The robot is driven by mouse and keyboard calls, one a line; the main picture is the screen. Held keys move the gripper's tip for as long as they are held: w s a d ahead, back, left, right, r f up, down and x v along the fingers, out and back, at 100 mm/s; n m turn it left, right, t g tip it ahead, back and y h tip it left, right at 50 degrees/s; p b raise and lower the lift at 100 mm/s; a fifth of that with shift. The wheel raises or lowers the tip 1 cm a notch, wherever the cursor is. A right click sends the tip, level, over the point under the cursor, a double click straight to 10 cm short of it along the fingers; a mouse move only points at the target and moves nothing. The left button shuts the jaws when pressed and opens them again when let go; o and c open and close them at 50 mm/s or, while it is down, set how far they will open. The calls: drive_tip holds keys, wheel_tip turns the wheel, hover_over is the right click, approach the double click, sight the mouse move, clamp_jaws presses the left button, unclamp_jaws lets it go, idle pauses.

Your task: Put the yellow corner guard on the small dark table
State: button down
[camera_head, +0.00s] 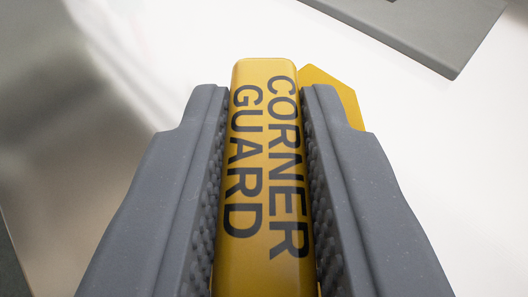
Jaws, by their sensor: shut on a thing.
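The yellow corner guard (265,75) is a long yellow block with the dark words "CORNER GUARD" on its upper face. A further yellow part with an angled edge shows behind the right finger. My gripper (267,110) is shut on the guard, with one dark grey finger along each side of it. The near end of the guard runs out of the bottom of the picture. The small dark table cannot be made out for certain in this view.
A flat grey panel (440,30) with a dark slot lies at the top right, cut off by the picture edge. A bright white surface spreads below. A blurred greyish-brown area fills the left side.

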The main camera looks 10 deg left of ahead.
drive_tip(key=shift+f, duration=0.1)
drive_tip(key=c, duration=1.3)
unclamp_jaws()
drive_tip(key=shift+s+r, duration=0.2)
drive_tip(key=p+v, duration=0.1)
drive_tip(key=v, duration=1)
drive_tip(key=shift+s+p, duration=0.3)
drive_tip(key=shift+p, duration=0.1)
drive_tip(key=shift+r, duration=0.1)
